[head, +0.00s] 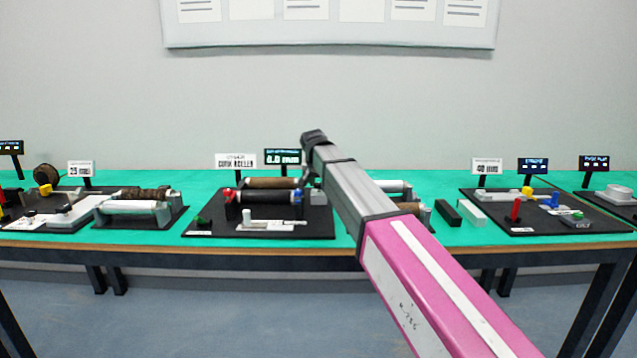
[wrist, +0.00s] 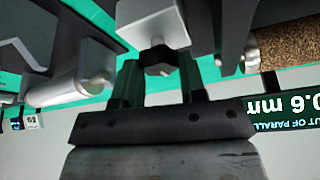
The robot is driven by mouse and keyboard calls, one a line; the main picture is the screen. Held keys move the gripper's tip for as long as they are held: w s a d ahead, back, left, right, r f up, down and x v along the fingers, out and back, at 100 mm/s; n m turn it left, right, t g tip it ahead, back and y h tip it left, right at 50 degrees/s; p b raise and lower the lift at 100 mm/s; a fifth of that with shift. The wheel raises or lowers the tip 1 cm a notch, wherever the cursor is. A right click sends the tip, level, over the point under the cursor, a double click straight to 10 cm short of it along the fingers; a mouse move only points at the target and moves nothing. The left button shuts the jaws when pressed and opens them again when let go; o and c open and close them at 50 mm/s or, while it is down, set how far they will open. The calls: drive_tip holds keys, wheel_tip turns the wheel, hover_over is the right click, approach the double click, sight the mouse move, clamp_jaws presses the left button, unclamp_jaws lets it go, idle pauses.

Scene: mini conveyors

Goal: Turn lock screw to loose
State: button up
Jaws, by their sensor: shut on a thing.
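In the wrist view, the lock screw (wrist: 158,55) is a small dark faceted knob at a light grey block (wrist: 152,22). My gripper (wrist: 159,68) has one dark finger on each side of the screw and is shut on it. The screw's turn position cannot be read. In the head view, my arm reaches to the middle station (head: 208,226), a black board with a dark roller (head: 268,197). The grey block also shows in the head view (head: 317,197), beside my arm. The screw and fingertips cannot be made out there.
A pale roller (wrist: 70,90) is at left. Other stations stand at left (head: 75,225) and right (head: 545,225) on the green table.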

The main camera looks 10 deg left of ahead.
drive_tip(key=n+y, duration=0.2)
drive_tip(key=n, duration=0.3)
drive_tip(key=shift+d, duration=0.15)
drive_tip(key=n+g+y, duration=0.1)
drive_tip(key=n, duration=0.2)
drive_tip(key=n+y, duration=0.1)
drive_tip(key=n, duration=0.1)
drive_tip(key=shift+w+n+g, duration=0.15)
drive_tip(key=shift+n+g, duration=0.25)
drive_tip(key=n+g, duration=0.1)
drive_tip(key=n, duration=0.1)
drive_tip(key=n+g, duration=0.1)
drive_tip(key=n, duration=0.2)
drive_tip(key=shift+w+n+y, duration=0.1)
drive_tip(key=shift+n+y, duration=0.2)
drive_tip(key=n+g, duration=0.2)
drive_tip(key=n, duration=0.3)
drive_tip(key=shift+d, duration=0.1)
drive_tip(key=shift+n, duration=0.4)
drive_tip(key=o, duration=0.9)
drive_tip(key=shift+o, duration=0.2)
